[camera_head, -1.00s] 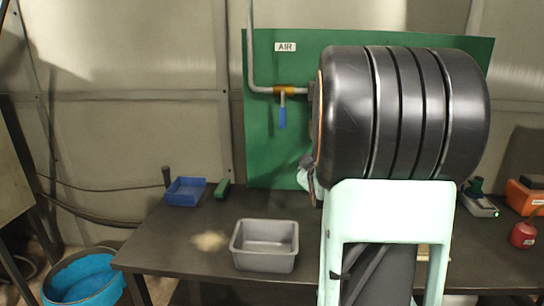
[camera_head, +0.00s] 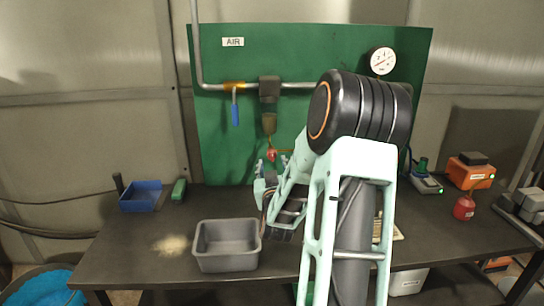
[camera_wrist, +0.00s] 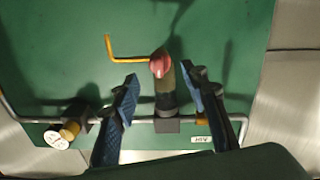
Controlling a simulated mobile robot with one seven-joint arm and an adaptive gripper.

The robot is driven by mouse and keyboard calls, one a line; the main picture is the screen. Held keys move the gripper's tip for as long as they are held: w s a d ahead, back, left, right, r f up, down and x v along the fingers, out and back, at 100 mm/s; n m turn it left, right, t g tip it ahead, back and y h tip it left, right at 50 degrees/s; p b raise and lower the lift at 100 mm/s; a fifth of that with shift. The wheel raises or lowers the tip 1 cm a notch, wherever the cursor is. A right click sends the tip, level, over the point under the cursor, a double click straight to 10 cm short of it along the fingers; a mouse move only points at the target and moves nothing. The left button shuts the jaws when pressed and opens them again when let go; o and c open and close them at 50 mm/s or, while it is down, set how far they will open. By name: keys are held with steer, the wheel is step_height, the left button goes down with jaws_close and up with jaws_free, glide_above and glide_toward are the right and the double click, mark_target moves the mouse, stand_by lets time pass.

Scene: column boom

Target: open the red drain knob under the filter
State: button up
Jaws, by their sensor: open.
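The red drain knob (camera_head: 272,155) sits at the bottom of the filter (camera_head: 269,123), which hangs from the grey pipe on the green panel. In the wrist view the knob (camera_wrist: 159,65) is near the upper middle, at the end of the filter bowl (camera_wrist: 165,90) that points toward me. My gripper (camera_head: 272,166) is just below the knob in the head view. In the wrist view my open gripper (camera_wrist: 159,82) has one blue finger on each side of the filter and knob, with gaps showing. Nothing is held. Depth to the knob is hard to judge.
A yellow-orange bent tube (camera_wrist: 110,48) runs from beside the knob. A blue-handled valve (camera_head: 235,112) is left of the filter, and a pressure gauge (camera_head: 382,61) is to the right. A grey bin (camera_head: 227,262) and a blue tray (camera_head: 142,196) stand on the bench.

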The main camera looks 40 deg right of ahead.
mark_target(272, 157)
steer(key=shift+p+x, duration=0.3)
steer(key=shift+x, duration=2.05)
steer(key=shift+c, duration=0.7)
jaws_close()
